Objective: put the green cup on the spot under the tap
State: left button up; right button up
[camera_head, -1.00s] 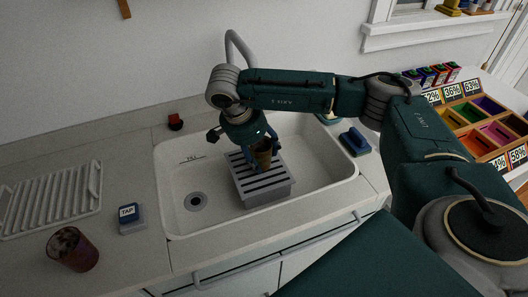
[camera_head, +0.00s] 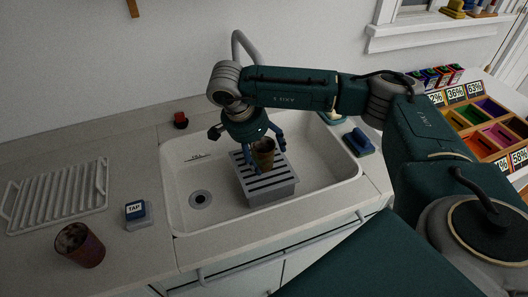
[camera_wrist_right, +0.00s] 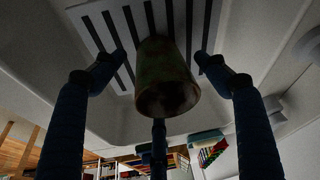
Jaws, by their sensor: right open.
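The green cup (camera_head: 263,152), mottled greenish-brown here, stands upright on the grey slatted stand (camera_head: 270,192) in the sink. In the right wrist view the cup (camera_wrist_right: 165,80) is between the spread fingers with gaps around it. My right gripper (camera_head: 248,137) is open just above and around the cup, its fingers apart from it. The tap (camera_head: 240,42) is a grey curved pipe behind my right arm; its outlet is hidden, so I cannot tell how the cup lines up with it. My left gripper is not in view.
The white sink (camera_head: 325,170) has a drain (camera_head: 200,199) left of the stand. A reddish-brown cup (camera_head: 80,246), a TAP-labelled block (camera_head: 137,213) and a white drying rack (camera_head: 58,188) are on the left counter. A blue sponge-like item (camera_head: 358,141) lies at the sink's right.

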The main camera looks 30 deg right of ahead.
jog(key=p+v, duration=0.5)
jog(key=v, duration=0.6)
